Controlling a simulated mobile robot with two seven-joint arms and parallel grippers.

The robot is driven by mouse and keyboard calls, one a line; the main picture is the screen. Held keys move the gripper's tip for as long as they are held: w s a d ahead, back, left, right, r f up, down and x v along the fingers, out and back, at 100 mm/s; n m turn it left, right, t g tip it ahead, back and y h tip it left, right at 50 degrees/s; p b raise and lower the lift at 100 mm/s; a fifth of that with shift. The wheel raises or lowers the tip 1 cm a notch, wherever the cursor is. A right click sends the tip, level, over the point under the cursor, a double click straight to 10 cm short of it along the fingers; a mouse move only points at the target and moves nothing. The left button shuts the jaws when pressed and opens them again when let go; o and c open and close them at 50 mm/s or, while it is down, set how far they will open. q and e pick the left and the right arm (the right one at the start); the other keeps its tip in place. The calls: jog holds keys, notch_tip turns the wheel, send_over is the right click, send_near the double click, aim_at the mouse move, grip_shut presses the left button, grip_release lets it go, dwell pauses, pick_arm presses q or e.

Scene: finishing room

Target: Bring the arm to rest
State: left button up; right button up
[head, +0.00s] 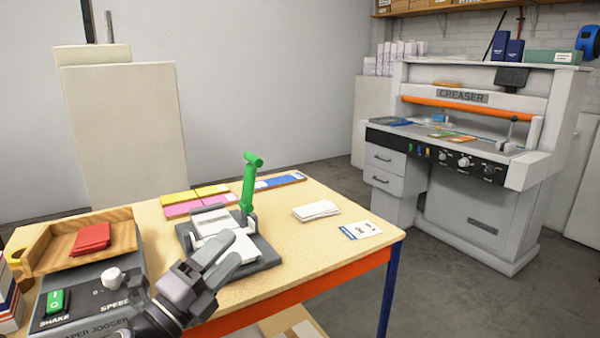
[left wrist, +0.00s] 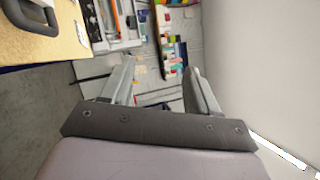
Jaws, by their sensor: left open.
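My left gripper (head: 228,251) is in the head view, over the front of the table beside a grey press with a green lever (head: 249,185). Its fingers are apart and I see nothing held between them. In the left wrist view the two fingers (left wrist: 160,82) stand apart with open space between them, the room showing beyond. Whether the gripper touches the press I cannot tell. My right gripper is in neither view.
The wooden table (head: 290,262) carries a white card stack (head: 316,210), a printed card (head: 360,230) and coloured strips (head: 195,200). A paper jogger (head: 75,290) with red cards (head: 91,238) is at left. A creaser machine (head: 470,150) stands right, across open floor (head: 440,270).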

pick_arm(q)
jog(key=s+a+f+n+g+y, duration=0.3)
jog(key=s+a+f+n+y, duration=0.3)
jog(key=f+n, duration=0.35)
jog(key=s+a+f+n+g+y, duration=0.2)
jog(key=s+a+f+n+y, duration=0.25)
jog(key=f+n+y, duration=0.5)
jog(key=s+f+n+g+h, duration=0.25)
jog(key=s+f+g, duration=0.2)
jog(key=s, duration=0.55)
jog(key=s+f+n+g+h, duration=0.1)
jog(key=s+f+n+g, duration=0.3)
jog(key=s, duration=0.7)
jog(key=w+d+f+t+h, duration=0.1)
jog(key=w+d+f+t, duration=0.1)
jog(key=w+f+t, duration=0.4)
jog(key=shift+w+d+f+h, duration=0.3)
jog(key=shift+w+f, duration=0.3)
jog(key=shift+f, duration=0.25)
